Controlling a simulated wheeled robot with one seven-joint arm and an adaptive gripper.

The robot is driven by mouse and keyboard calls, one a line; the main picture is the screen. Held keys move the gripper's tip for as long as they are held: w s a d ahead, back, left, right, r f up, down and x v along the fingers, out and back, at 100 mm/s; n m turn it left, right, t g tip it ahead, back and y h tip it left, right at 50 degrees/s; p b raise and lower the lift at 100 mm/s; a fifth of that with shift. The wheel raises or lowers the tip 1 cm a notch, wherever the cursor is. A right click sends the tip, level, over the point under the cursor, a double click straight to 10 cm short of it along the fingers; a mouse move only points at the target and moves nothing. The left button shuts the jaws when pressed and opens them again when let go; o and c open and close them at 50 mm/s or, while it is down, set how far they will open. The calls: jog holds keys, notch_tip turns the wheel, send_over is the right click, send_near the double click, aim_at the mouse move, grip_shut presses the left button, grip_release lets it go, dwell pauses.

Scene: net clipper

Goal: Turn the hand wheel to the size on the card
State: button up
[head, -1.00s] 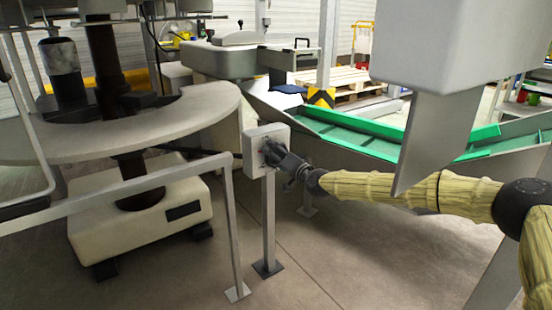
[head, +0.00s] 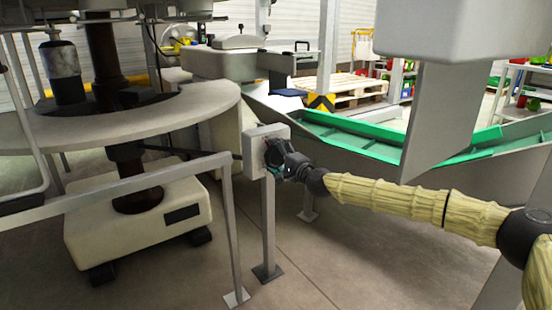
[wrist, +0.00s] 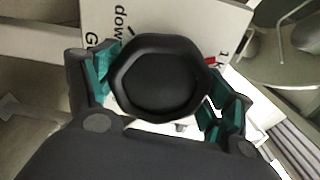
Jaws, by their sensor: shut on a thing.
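The hand wheel is a black knob with a dished face (wrist: 160,76), mounted on the front of a pale box (head: 266,131) on a post. In the wrist view, a white plate (wrist: 185,22) behind it carries black lettering, including "down", and a small red mark at the knob's right edge. My gripper (wrist: 158,85) is shut on the knob, its teal-padded fingers on the left and right sides. In the head view, my gripper (head: 275,158) hides most of the knob. I cannot make out a size card.
A grey rail (head: 130,188) stands left of the post, in front of a round pale table (head: 120,126). A grey sheet-metal panel (head: 440,120) hangs above my arm. A green-lined trough (head: 370,147) lies behind it.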

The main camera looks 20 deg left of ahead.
jog(key=shift+w+d, duration=0.1)
jog(key=shift+d, duration=0.05)
dwell(0.4)
jog(key=o, duration=0.9)
jog(key=shift+o, duration=0.2)
jog(key=v, duration=1.2)
